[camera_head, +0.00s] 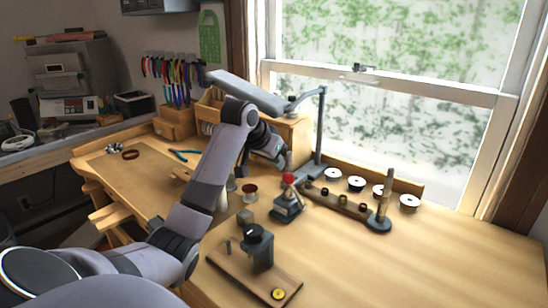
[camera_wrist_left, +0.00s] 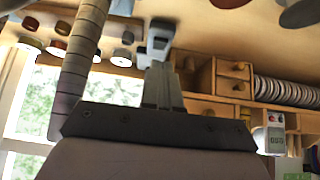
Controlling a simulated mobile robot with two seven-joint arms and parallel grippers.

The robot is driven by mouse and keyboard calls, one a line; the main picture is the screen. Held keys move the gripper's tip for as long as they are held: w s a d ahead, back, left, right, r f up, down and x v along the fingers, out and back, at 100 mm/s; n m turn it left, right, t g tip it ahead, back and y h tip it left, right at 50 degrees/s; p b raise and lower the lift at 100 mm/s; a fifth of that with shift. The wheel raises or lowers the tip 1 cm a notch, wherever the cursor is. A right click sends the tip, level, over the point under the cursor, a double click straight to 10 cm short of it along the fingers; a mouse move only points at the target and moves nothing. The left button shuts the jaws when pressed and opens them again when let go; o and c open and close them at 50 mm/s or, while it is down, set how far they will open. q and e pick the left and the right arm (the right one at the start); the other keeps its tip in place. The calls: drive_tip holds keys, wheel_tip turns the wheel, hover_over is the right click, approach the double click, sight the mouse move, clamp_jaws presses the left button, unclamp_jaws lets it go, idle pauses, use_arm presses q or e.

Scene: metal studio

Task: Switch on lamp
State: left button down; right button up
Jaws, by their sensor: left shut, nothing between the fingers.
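The grey desk lamp (camera_head: 322,125) stands at the back of the bench by the window. Its long head (camera_head: 248,91) reaches out to the left on a bent arm, above my left forearm. No light glow shows from it, and its underside is hidden from the head camera. I cannot make out its switch. My left gripper (camera_head: 283,162) points down in front of the lamp post, just above a red-topped tool (camera_head: 288,179). Its fingers are together and empty. They also show in the wrist view (camera_wrist_left: 160,62). My right gripper is out of view.
A round-based post (camera_head: 384,203), a wooden rack (camera_head: 338,202) and several small round tins (camera_head: 409,202) stand right of the gripper. A wooden board with a dark block (camera_head: 258,247) is in front. Small drawers (camera_wrist_left: 233,70) show in the wrist view. The bench's right front is clear.

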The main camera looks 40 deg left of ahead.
use_arm(q)
drive_tip(key=shift+x, duration=3.05)
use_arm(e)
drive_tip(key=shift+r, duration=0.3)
